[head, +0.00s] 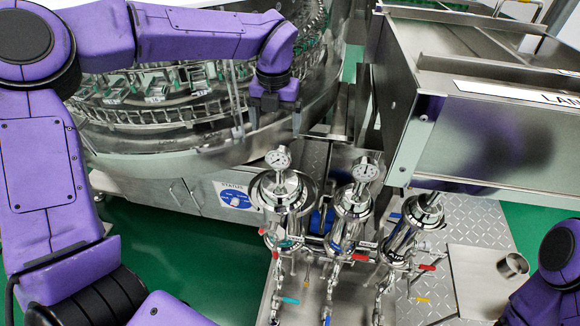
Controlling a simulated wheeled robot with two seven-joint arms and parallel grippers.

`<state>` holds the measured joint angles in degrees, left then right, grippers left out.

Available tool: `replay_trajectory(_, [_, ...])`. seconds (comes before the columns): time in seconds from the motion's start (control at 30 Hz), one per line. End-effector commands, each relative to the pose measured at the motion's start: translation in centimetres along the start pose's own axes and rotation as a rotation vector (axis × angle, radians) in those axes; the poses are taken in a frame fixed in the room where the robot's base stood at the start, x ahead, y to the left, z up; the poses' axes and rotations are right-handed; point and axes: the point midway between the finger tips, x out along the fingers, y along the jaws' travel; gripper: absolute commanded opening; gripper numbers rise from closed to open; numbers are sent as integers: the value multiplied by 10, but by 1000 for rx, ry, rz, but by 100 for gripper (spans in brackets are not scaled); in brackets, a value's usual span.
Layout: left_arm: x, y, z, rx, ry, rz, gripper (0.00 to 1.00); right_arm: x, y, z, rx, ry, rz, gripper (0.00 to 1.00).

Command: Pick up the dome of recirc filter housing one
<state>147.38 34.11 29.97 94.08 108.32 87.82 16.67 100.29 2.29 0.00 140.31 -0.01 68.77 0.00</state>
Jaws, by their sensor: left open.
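Three steel filter housings stand in a row at the lower middle of the head view: a left one (284,198), a middle one (352,205) and a right one (408,235). The left and middle ones each carry a round dial gauge on top. Their labels are too small to tell which is recirc filter housing one. My left gripper (275,122) is open and empty, pointing down, and shows above the left housing's gauge (279,158) in the picture, apart from it.
A round washer (190,120) full of metal fixtures fills the upper left. A large steel cabinet (480,150) stands at the right. Valves with coloured handles (291,300) sit below the housings.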

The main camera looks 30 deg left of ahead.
Motion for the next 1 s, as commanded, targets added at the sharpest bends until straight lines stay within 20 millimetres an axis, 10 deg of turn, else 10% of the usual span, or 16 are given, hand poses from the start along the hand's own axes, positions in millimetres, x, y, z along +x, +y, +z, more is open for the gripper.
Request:
replay_trajectory(0.6, [93, -11, -7, -11, 14, -12, 91, -11, 1, -4, 0, -1, 1, 43])
replay_trajectory(0.9, [104, -12, -6, -11, 10, -14, 91, -11, 1, -4, -1, -2, 1, 43])
replay_trajectory(1.0, [104, -12, -6, -11, 10, -14, 62, -11, 1, -4, -1, -2, 1, 43])
